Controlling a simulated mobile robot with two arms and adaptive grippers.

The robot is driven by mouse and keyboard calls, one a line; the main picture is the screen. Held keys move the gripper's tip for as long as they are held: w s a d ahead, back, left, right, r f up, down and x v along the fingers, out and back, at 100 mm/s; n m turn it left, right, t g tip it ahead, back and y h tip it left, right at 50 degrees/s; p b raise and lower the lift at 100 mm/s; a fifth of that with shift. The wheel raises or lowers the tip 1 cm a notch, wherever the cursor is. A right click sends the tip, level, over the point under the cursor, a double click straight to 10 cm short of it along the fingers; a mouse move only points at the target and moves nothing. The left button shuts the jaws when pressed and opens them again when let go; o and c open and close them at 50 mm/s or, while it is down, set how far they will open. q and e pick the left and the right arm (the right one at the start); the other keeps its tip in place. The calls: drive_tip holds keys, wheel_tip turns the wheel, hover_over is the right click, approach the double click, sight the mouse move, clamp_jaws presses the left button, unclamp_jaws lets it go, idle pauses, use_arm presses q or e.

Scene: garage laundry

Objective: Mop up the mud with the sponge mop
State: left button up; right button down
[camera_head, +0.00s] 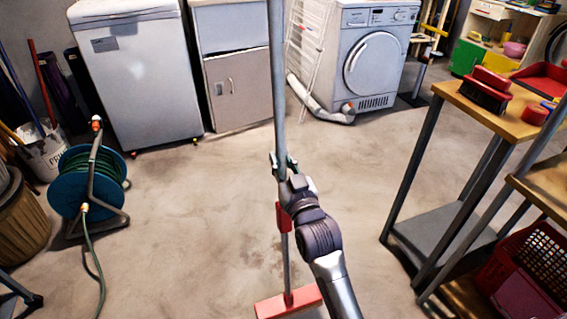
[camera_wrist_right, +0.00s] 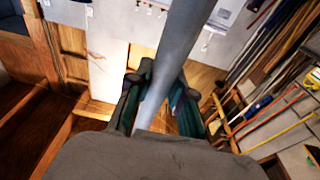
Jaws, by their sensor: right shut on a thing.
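The sponge mop has a long grey pole (camera_head: 279,75), a red sleeve low on the pole and a red head (camera_head: 289,301) at the bottom edge of the head view. The head appears to be on or close to the floor. My right gripper (camera_head: 284,163) is shut on the pole, which stands nearly upright. In the right wrist view the pole (camera_wrist_right: 184,50) runs between the two fingers (camera_wrist_right: 160,100). Faint brown mud marks (camera_head: 259,252) show on the concrete just behind the mop head, beside the pole. My left gripper is not in view.
A workbench (camera_head: 480,102) with a red brush (camera_head: 486,88) stands at the right, a red basket (camera_head: 540,255) below. A hose reel (camera_head: 88,182) stands at the left, its hose trailing forward. A white appliance (camera_head: 135,75), cabinet (camera_head: 235,85) and dryer (camera_head: 365,60) line the back. The middle floor is clear.

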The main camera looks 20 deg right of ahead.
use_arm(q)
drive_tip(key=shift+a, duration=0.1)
use_arm(e)
drive_tip(key=shift+a+r, duration=0.1)
drive_tip(key=shift+r, duration=0.05)
use_arm(q)
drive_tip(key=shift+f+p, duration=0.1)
drive_tip(key=shift+p, duration=0.35)
use_arm(e)
drive_tip(key=shift+r, duration=0.1)
wheel_tip(320, 180, down, 3)
drive_tip(key=shift+b, duration=0.9)
drive_tip(key=shift+f+b, duration=0.4)
drive_tip(key=shift+f, duration=0.4)
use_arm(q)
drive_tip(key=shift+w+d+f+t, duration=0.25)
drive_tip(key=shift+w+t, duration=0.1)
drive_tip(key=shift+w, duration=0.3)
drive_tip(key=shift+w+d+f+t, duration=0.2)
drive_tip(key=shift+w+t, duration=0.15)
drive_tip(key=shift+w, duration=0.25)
use_arm(e)
drive_tip(key=shift+f, duration=0.4)
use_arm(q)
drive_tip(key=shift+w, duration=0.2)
use_arm(e)
drive_tip(key=shift+f, duration=0.15)
